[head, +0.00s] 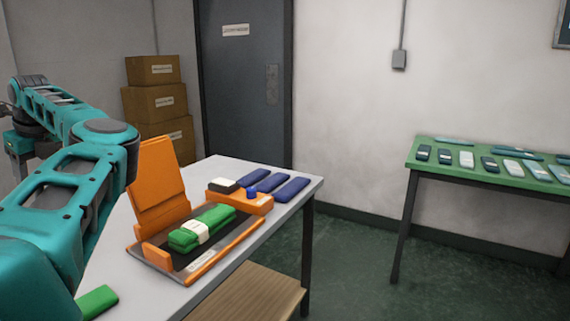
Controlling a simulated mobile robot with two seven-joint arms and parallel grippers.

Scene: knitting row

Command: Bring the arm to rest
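My teal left arm comes in from the left and bends back at the elbow. Its wrist end, with what looks like my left gripper (18,160), hangs at the far left edge, away from the table. It is small and partly cut off, so I cannot tell whether it is open or shut. My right gripper is not in view. A green folded knit bundle with a white band (203,229) lies on the dark bed of an orange folding device (160,188) on the grey table (226,167).
Blue folded pieces (292,189) and an orange holder (240,202) sit at the table's back. A green piece (97,301) lies near my arm. A wooden stool or shelf (250,295) is below. A green table (480,170) stands right; boxes (160,103) stand behind.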

